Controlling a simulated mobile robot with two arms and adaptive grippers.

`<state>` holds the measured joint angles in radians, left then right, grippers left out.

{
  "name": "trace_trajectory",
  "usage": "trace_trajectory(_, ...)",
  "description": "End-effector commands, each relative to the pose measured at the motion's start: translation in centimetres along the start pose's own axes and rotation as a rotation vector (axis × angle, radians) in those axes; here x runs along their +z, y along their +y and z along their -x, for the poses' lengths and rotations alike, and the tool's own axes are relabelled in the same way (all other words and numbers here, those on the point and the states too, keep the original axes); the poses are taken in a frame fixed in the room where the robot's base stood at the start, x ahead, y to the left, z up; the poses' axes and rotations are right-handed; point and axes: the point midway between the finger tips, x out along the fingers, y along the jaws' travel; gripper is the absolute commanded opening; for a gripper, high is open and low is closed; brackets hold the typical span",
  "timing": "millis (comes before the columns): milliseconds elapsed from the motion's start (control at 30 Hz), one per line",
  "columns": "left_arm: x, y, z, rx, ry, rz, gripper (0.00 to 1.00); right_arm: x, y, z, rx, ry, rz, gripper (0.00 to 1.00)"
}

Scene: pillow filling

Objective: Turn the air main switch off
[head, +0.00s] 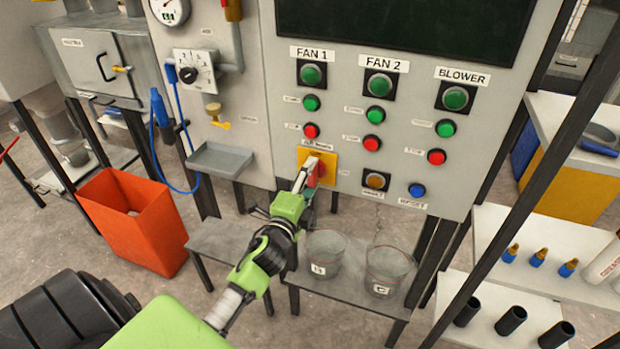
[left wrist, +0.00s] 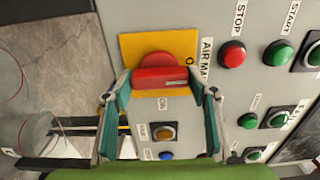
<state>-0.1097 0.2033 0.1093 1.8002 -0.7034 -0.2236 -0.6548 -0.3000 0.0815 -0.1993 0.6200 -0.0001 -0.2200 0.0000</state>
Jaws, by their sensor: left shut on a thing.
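The air main switch is a red rotary handle (left wrist: 158,76) on a yellow plate (left wrist: 129,48) in the left wrist view. The plate also shows in the head view (head: 329,171), low on the panel's left side, with the handle partly hidden by my gripper. My left gripper (head: 309,180) reaches the switch from below. In the left wrist view its two teal fingers (left wrist: 159,88) stand on either side of the red handle and are shut on it. A label beside the plate reads "AIR MA", the remainder hidden by a finger. My right gripper is not in view.
The grey control panel (head: 345,105) carries green, red, amber and blue buttons close to the switch. Two clear buckets (head: 325,256) (head: 388,270) stand on a low grey bench below. An orange bin (head: 133,222) stands on the floor to the left.

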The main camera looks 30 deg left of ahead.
Motion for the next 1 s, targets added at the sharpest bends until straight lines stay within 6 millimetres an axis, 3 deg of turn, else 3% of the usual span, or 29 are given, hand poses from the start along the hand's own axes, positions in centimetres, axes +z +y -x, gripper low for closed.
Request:
trace_trajectory(367, 0.0, 0.0, 0.0, 0.0, -0.001, 0.01, 0.31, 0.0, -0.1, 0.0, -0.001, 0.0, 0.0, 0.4)
trace_trajectory(400, 0.0, 0.0, 0.0, 0.0, -0.001, 0.01, 0.58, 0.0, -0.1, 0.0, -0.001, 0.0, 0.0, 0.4)
trace_trajectory(467, 0.0, 0.0, 0.0, 0.0, -0.001, 0.01, 0.69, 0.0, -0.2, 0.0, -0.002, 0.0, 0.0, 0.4)
trace_trajectory(833, 0.0, 0.0, 0.2, 0.0, 0.0, 0.007, 0.69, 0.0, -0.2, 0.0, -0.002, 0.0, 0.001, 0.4)
trace_trajectory(1000, 0.0, 0.2, 2.4, 0.003, 0.0, 0.006, 0.69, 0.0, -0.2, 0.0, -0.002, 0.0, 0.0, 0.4)
